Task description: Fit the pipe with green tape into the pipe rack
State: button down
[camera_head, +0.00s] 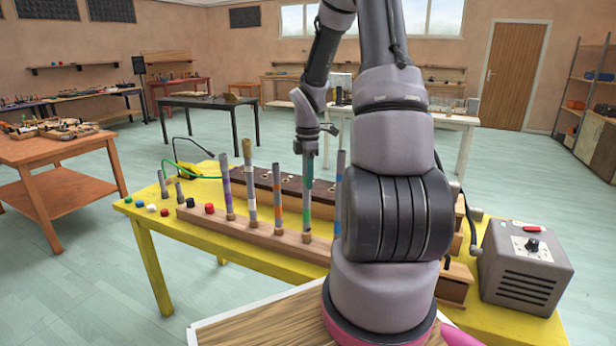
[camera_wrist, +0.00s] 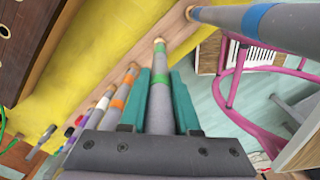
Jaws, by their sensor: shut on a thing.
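The pipe with green tape (camera_head: 308,192) is grey and stands upright in the row over the wooden pipe rack (camera_head: 260,234). My gripper (camera_head: 306,148) is above it, shut on its upper part. In the wrist view my teal fingers (camera_wrist: 160,90) flank the pipe, and its green band (camera_wrist: 160,78) shows between them. Its lower end meets the rack's rail in line with the other pipes; I cannot tell how deep it sits. The orange-taped pipe (camera_head: 278,198) stands to its left and the blue-taped pipe (camera_head: 339,190) to its right.
Purple-taped (camera_head: 226,185) and white-taped (camera_head: 250,185) pipes stand farther left. A dark board with holes (camera_head: 262,178) lies behind the row on the yellow table (camera_head: 150,205). Small coloured caps (camera_head: 165,212) lie at left. A grey box with a knob (camera_head: 525,265) stands at right.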

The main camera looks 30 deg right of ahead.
jog(key=shift+f, duration=0.55)
jog(key=c, duration=0.6)
grip_release()
jog(key=shift+o, duration=0.2)
notch_tip(320, 180, up, 10)
jog(key=shift+f, duration=0.2)
jog(key=shift+r, duration=0.55)
